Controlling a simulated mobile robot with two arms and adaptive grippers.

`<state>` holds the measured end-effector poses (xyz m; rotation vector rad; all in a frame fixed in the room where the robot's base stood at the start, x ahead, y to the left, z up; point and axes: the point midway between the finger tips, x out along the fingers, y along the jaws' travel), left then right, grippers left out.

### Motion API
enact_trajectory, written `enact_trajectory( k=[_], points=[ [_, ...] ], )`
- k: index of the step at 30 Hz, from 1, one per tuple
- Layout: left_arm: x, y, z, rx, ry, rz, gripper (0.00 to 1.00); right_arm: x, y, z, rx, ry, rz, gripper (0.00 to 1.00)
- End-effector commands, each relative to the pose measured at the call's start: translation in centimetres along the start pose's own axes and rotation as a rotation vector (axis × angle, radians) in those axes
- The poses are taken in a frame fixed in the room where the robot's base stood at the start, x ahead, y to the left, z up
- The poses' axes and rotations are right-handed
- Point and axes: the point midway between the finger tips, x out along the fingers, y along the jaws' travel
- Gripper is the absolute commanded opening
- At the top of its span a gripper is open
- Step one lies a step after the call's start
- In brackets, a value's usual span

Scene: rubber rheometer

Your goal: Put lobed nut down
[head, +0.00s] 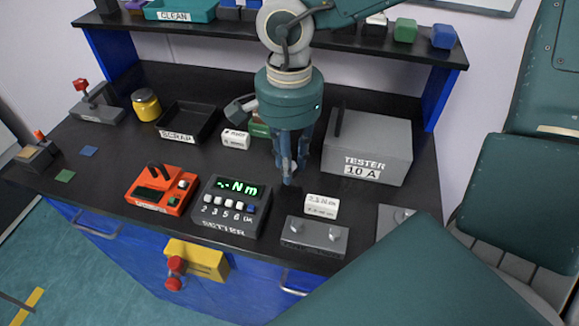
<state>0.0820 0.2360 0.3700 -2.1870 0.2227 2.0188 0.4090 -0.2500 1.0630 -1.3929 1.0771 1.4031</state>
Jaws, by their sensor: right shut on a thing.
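My right gripper (288,180) points down over the black bench top, between the setter box and the grey tester. Its blue fingers are close together, shut on a small dark thing (291,193) at their tips, which I take to be the lobed nut. It is dark against the dark bench, so its outline is unclear. I cannot tell whether it touches the bench. My left gripper is not in view.
The setter (231,206) with a green "Nm" display stands left of the gripper, the grey tester (368,145) right. In front are a white label block (321,206) and a grey two-knob plate (314,236). Behind left are a scrap tray (187,122) and white block (235,138).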

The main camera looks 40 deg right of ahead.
Motion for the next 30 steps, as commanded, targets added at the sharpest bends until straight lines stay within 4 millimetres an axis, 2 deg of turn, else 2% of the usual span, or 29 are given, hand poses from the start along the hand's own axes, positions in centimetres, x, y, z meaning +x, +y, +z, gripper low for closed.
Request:
enact_trajectory(
  k=[3,6,18,19,21,30],
  points=[
    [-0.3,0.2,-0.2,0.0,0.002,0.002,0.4,1.8,0.1,0.0,0.0,0.001,0.005,0.0],
    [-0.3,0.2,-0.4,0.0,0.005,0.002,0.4,2.5,0.0,0.0,-0.001,0.001,0.002,0.0],
    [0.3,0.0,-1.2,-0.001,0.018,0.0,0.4,2.9,0.0,0.0,0.0,0.001,0.0,0.0],
    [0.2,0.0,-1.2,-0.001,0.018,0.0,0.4,2.8,0.0,0.0,0.0,0.001,0.001,0.29],
    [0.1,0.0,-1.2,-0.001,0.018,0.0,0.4,2.7,0.0,0.0,0.0,0.001,0.001,0.43],
    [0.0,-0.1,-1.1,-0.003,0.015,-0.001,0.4,2.6,0.0,0.0,0.0,0.001,0.001,0.44]
  ],
)
